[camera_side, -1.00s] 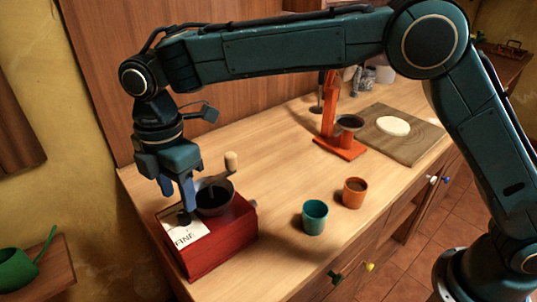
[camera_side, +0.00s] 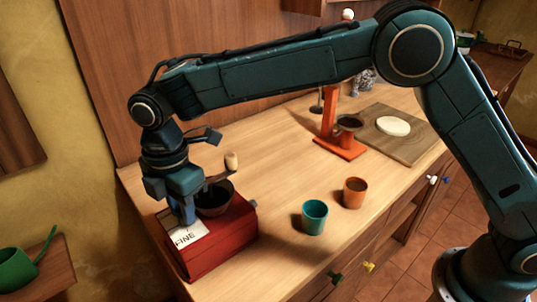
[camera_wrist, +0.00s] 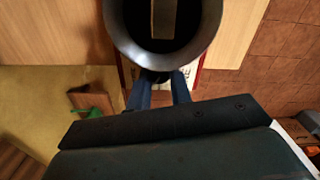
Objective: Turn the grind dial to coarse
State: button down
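The red grinder (camera_side: 225,245) stands at the counter's left end. The dark dial is covered by my fingers in the side view; in the wrist view a dark round part, apparently the dial (camera_wrist: 158,76), shows between the fingertips. My gripper (camera_side: 187,217) points down over the plate, beside the grinder's dark bowl (camera_side: 215,198). In the wrist view the two blue fingers (camera_wrist: 160,88) are apart, one each side of the dial; whether they press on it cannot be seen.
The grinder's crank with a wooden knob (camera_side: 231,161) rises close behind my gripper. A teal cup (camera_side: 314,217) and an orange cup (camera_side: 354,192) stand to the right. An orange stand (camera_side: 331,125) and a board (camera_side: 408,145) are farther back.

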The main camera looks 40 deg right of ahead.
jog(key=shift+m, duration=2.9)
jog(key=c, duration=1.3)
grip_release()
jog(key=shift+o, duration=0.2)
jog(key=shift+r, duration=0.15)
notch_tip(320, 180, up, 14)
jog(key=shift+f, duration=0.2)
